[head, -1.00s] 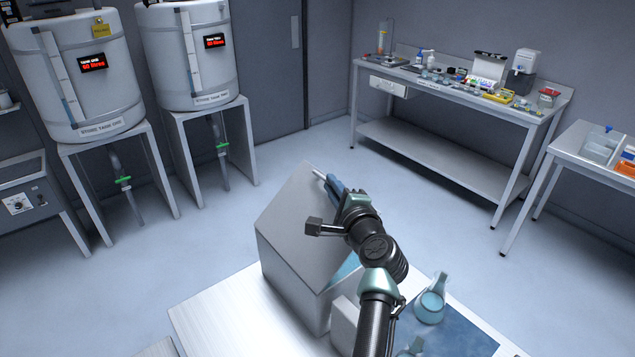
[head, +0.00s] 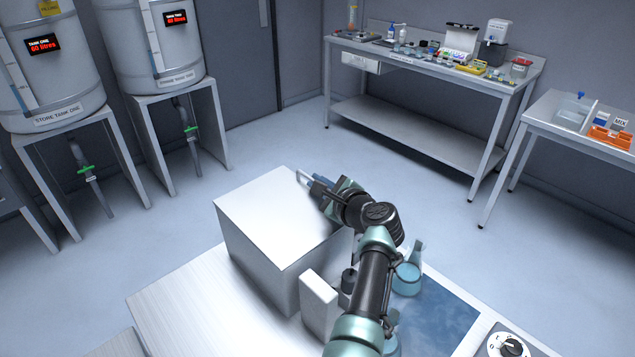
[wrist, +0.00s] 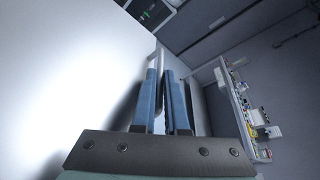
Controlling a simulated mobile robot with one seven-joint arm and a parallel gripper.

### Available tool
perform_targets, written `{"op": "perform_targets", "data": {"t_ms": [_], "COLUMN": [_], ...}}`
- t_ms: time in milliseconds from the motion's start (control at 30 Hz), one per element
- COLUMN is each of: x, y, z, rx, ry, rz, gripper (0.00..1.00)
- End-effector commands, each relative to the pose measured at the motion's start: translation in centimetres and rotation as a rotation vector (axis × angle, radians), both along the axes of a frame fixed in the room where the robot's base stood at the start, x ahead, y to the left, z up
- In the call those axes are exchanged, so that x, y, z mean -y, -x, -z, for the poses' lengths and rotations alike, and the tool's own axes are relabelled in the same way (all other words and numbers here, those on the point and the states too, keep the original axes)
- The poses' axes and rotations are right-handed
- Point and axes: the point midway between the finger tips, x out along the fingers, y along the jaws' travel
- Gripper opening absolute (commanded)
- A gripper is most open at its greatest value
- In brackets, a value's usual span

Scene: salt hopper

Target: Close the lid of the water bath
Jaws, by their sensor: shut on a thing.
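The water bath (head: 258,268) is a pale grey box on a bench in the head view. Its lid (head: 275,222) lies about flat over the top. I see no gap along the near and left edges; the right edge is partly hidden by my arm. My gripper (head: 314,183) is at the lid's far right edge, its blue fingers shut on a pale bar handle (head: 302,176). In the wrist view the handle (wrist: 156,57) runs between the fingers (wrist: 167,80), and the white lid (wrist: 70,80) fills the left side.
A flask of blue liquid (head: 407,279) stands on a blue mat (head: 445,325), right of my arm. A dial (head: 508,346) sits at the lower right. Two store tanks stand on frames at the left. A cluttered bench (head: 400,62) is at the back; the floor between is clear.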

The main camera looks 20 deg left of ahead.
Motion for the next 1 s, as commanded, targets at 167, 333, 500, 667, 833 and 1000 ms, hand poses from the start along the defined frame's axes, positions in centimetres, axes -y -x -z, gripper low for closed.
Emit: {"op": "perform_targets", "data": {"t_ms": [167, 333, 500, 667, 833, 1000], "x": [0.14, 0.16, 0.17, 0.14, 0.05, 0.13], "y": [-0.09, -0.07, -0.06, -0.03, 0.0, 0.14], "z": [0.26, 0.29, 0.36, 0.38, 0.4, 0.36], "rx": [0.003, 0.003, 0.001, 0.001, 0.001, 0.001], "ry": [0.001, 0.002, 0.002, 0.002, 0.003, 0.002], "rz": [0.004, 0.004, 0.004, 0.003, 0.001, 0.0], "gripper": [0.0, 0.0, 0.0, 0.4, 0.41, 0.41]}}
